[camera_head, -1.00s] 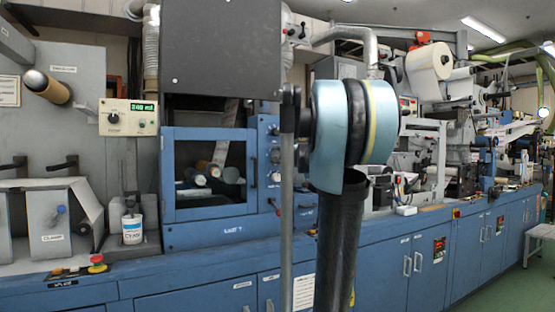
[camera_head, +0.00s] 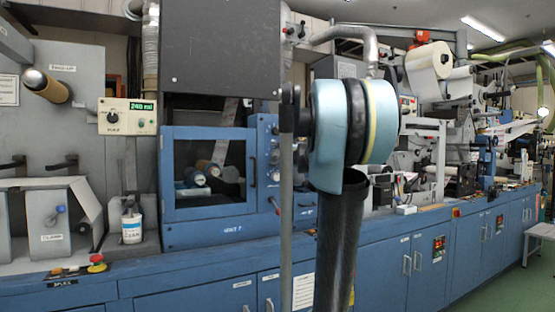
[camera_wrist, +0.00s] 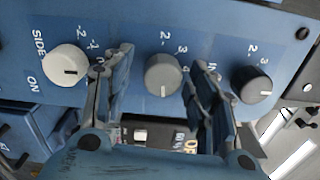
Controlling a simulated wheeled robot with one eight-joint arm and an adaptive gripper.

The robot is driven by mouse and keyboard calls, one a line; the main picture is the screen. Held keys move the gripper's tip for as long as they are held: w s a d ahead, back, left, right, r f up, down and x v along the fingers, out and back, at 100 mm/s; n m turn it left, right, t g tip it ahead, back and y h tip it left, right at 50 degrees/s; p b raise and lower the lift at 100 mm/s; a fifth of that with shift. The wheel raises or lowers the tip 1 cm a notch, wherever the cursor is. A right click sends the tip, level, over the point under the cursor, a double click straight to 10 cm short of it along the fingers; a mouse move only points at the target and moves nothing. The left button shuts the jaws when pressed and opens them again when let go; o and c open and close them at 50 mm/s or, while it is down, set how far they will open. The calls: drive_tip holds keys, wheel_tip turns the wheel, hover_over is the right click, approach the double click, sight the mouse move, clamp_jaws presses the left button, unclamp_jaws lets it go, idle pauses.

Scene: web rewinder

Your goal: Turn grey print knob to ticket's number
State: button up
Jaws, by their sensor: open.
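The grey knob (camera_wrist: 163,74) sits on the blue panel (camera_wrist: 210,25) in the middle of the wrist view, with digits above it and a faint mark low on its face. My gripper (camera_wrist: 159,68) is open, one finger on each side of the grey knob; whether either finger touches it I cannot tell. The fingers hide part of the panel lettering. In the head view my arm blocks the middle, and the gripper does not show. A white printed sheet (camera_head: 303,291) hangs low on the cabinet; its text is too small to read.
A white knob (camera_wrist: 65,64) labelled SIDE lies to the left, close to the left finger. A black knob (camera_wrist: 251,83) lies right of the right finger. A windowed blue unit (camera_head: 208,175) and a control box with a green display (camera_head: 142,106) stand at left.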

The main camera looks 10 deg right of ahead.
drive_tip(key=v, duration=1.1)
drive_tip(key=shift+s, duration=0.3)
drive_tip(key=shift+d, duration=0.1)
drive_tip(key=s+a+f+n+g+y, duration=0.1)
drive_tip(key=s+a+f+n+g, duration=0.45)
drive_tip(key=f, duration=0.65)
drive_tip(key=s+a+f+n+g, duration=0.35)
drive_tip(key=s+a+f, duration=0.35)
drive_tip(key=f, duration=0.4)
drive_tip(key=s+d+f+n+g+h, duration=0.3)
drive_tip(key=s+d+f, duration=0.1)
drive_tip(key=s+f, duration=0.6)
drive_tip(key=s+d+f+n+g+h, duration=0.3)
drive_tip(key=s+d+f+n, duration=0.1)
drive_tip(key=s+f, duration=0.7)
drive_tip(key=shift+d+f+h, duration=0.3)
drive_tip(key=shift+d+f, duration=0.15)
drive_tip(key=shift+f, duration=0.5)
